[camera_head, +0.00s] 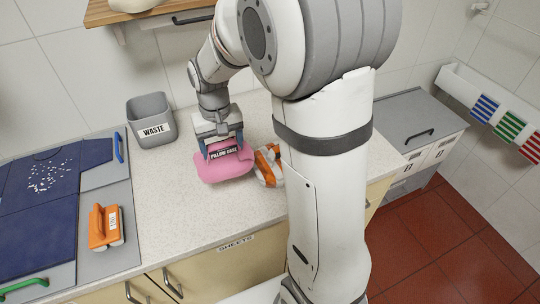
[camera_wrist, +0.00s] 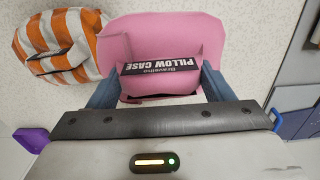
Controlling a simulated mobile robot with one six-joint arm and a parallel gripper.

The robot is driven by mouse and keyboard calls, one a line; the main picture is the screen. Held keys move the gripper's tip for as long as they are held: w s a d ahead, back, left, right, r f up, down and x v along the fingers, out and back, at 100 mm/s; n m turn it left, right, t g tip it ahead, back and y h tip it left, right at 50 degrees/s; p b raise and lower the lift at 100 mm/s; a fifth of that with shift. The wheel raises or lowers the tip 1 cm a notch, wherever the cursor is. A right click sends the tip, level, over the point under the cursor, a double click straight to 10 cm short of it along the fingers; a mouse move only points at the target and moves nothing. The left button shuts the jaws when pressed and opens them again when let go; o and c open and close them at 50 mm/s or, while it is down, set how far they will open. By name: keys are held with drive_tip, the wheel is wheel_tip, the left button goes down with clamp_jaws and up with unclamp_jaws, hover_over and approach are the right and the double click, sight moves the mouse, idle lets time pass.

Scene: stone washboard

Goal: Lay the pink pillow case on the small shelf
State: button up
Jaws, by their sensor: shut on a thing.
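The pink pillow case (camera_head: 225,167) is a folded bundle with a black label reading "PILLOW CASE". It is at the worktop in the head view, and I cannot tell whether it touches the surface. My gripper (camera_head: 222,148) points down over it and is shut on it. In the wrist view the pillow case (camera_wrist: 165,42) lies between the two blue fingers of my gripper (camera_wrist: 160,88), with its label facing the camera. A wooden shelf (camera_head: 135,12) on the wall shows at the top left of the head view; only part of it is in frame.
An orange-and-white striped cloth (camera_head: 268,166) lies right beside the pillow case. A grey waste bin (camera_head: 151,118) stands at the wall. An orange-handled brush (camera_head: 104,227) and dark blue cloth (camera_head: 40,195) lie at left. Speckled worktop (camera_head: 180,225) in front is clear.

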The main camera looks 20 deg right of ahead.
drive_tip(key=shift+s+d+f, duration=0.1)
drive_tip(key=shift+s+f, duration=0.05)
drive_tip(key=shift+f, duration=0.05)
wheel_tip(320, 180, down, 10)
drive_tip(key=shift+r+p, duration=0.2)
drive_tip(key=shift+p, duration=0.6)
drive_tip(key=o, duration=0.6)
drive_tip(key=shift+f, duration=0.2)
drive_tip(key=shift+c, duration=0.2)
drive_tip(key=o, duration=0.5)
drive_tip(key=shift+r, duration=0.1)
